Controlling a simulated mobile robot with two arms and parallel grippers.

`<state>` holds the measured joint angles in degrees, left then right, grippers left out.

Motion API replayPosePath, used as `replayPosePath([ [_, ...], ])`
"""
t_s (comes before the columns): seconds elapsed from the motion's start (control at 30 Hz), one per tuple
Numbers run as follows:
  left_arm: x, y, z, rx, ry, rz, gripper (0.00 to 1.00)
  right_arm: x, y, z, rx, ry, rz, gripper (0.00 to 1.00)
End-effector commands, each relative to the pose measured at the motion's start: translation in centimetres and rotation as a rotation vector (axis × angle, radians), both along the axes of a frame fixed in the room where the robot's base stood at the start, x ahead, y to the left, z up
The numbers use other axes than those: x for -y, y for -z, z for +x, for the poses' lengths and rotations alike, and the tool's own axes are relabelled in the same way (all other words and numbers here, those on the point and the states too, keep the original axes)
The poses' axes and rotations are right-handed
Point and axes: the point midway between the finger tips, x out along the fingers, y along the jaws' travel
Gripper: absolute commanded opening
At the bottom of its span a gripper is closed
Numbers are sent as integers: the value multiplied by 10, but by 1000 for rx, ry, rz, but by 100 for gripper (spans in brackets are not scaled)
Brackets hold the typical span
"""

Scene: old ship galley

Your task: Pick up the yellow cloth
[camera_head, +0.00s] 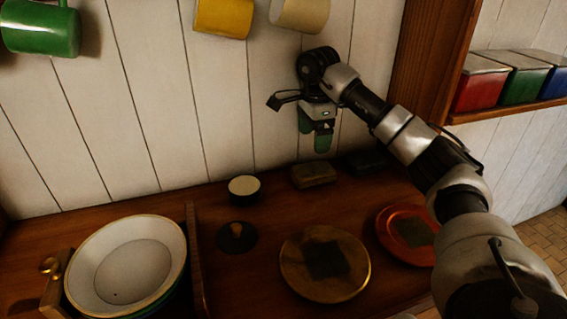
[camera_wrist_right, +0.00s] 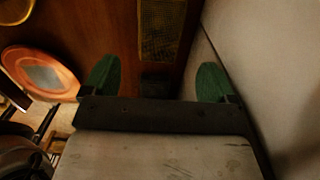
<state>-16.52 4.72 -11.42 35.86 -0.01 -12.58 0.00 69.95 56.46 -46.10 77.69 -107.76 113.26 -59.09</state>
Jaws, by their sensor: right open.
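A small, folded, dull yellow-brown piece, which looks like the yellow cloth (camera_head: 313,174), lies on the wooden counter near the white plank wall. In the right wrist view the cloth (camera_wrist_right: 161,28) shows as a textured strip at the top. My right gripper (camera_head: 315,134) hangs above and behind it, close to the wall, with green fingertips pointing down. It is open and empty; in its wrist view the fingers (camera_wrist_right: 158,80) stand wide apart, with the cloth beyond them. My left gripper is not in view.
A dark block (camera_head: 367,162) lies right of the cloth. A dark cup with a pale top (camera_head: 244,188), a golden plate (camera_head: 296,269) and an orange plate (camera_head: 396,232) stand nearby. A white basin (camera_head: 172,261) is at left. Mugs, including a yellow one (camera_head: 224,18), hang above.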

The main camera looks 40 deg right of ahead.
Motion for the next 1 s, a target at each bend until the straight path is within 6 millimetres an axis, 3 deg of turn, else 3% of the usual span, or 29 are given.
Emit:
replayPosePath([
  [0.17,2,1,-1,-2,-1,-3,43,0,14,-1,-4,0,-1,87],
  [0.47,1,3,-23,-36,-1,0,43,1,54,-1,-1,0,0,87],
  [0.83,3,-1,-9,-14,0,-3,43,6,98,-7,-3,-1,0,87],
  [1.0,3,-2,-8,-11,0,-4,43,6,108,-7,0,0,0,87],
])
